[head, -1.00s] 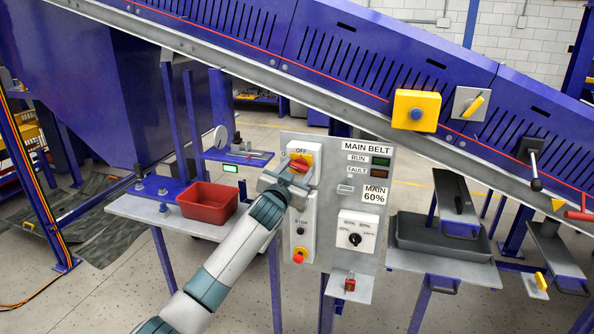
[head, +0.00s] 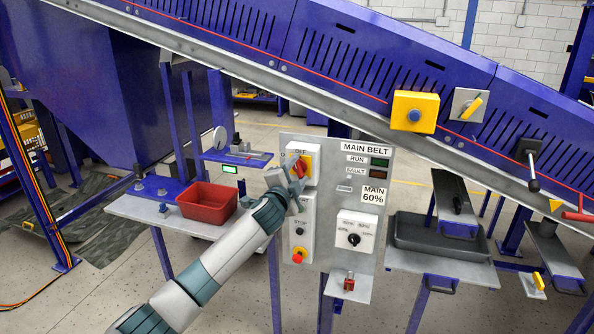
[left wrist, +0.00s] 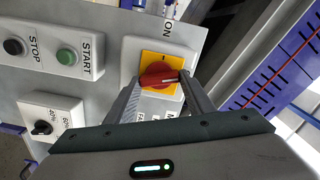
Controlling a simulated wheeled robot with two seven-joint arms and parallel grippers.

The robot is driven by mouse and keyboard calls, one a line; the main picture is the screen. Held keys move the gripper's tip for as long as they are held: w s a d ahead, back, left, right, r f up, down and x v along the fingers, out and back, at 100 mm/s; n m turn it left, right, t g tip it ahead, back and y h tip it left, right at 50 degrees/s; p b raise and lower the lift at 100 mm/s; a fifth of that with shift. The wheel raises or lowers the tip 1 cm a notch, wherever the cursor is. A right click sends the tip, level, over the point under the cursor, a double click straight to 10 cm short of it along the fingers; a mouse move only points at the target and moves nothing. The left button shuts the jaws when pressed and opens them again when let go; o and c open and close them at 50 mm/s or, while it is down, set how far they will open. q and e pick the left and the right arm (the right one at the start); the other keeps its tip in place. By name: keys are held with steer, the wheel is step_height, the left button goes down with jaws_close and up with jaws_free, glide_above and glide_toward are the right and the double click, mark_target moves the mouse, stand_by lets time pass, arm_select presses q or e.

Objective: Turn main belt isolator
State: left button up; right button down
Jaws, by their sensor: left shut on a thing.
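The main belt isolator is a red rotary handle (head: 301,167) on a yellow plate (head: 308,161), at the top left of the grey MAIN BELT panel (head: 328,148). In the left wrist view the red handle (left wrist: 160,76) sits between my two fingers, with the yellow plate (left wrist: 166,60) behind it. My left gripper (head: 298,182) is shut on the red handle and partly covers it in the head view. The handle is tilted in the head view. The OFF label shows above it. My right gripper is not in view.
A red bin (head: 207,202) stands on the shelf at left. The blue conveyor (head: 350,50) slopes above the panel.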

arm_select(q)
steer(key=shift+f+m+p, duration=0.1)
steer(key=shift+m+p, duration=0.25)
steer(key=shift+m, duration=1.55)
steer(key=o, duration=1.1)
steer(key=shift+c, duration=0.2)
steer(key=shift+s, duration=0.1)
steer(key=b+v, duration=0.4)
steer(key=v, duration=1.3)
steer(key=shift+b, duration=0.4)
